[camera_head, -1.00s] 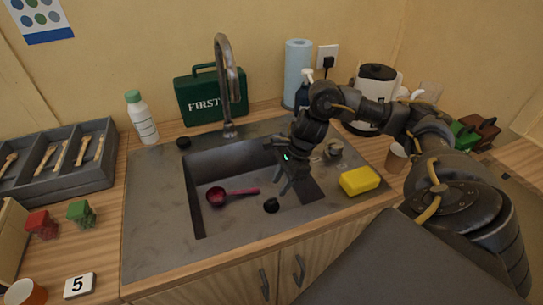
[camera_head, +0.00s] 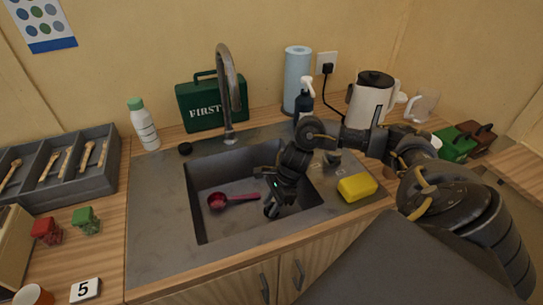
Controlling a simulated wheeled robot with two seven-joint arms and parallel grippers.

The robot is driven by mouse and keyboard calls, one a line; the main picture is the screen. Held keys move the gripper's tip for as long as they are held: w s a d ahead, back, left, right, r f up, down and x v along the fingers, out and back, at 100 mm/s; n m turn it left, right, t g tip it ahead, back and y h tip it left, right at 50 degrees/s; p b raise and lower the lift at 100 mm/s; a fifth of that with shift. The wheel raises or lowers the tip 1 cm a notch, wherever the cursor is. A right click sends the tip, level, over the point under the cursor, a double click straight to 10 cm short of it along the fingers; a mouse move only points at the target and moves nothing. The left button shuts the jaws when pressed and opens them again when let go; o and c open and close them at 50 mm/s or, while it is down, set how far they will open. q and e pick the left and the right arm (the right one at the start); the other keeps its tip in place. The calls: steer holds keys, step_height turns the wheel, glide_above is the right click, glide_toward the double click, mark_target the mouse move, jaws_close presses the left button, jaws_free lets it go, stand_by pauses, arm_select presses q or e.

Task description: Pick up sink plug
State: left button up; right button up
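My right gripper (camera_head: 272,209) reaches down into the grey sink basin (camera_head: 222,230), with its fingertips low near the basin floor. A small black round piece, which looks like the sink plug, lay on that spot a second ago. It is now hidden by or merged with the dark fingers, so I cannot tell whether they are around it or touching it. Another small black round thing (camera_head: 185,148) lies on the sink's back left rim; it could also be a plug. My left gripper is not in view.
A magenta scoop (camera_head: 218,201) lies in the basin left of my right gripper. The tap (camera_head: 229,90) rises behind the basin. A yellow sponge (camera_head: 357,187) sits on the right rim. A white bottle (camera_head: 143,125) and green first aid case (camera_head: 207,104) stand behind.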

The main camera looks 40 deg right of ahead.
jaws_close()
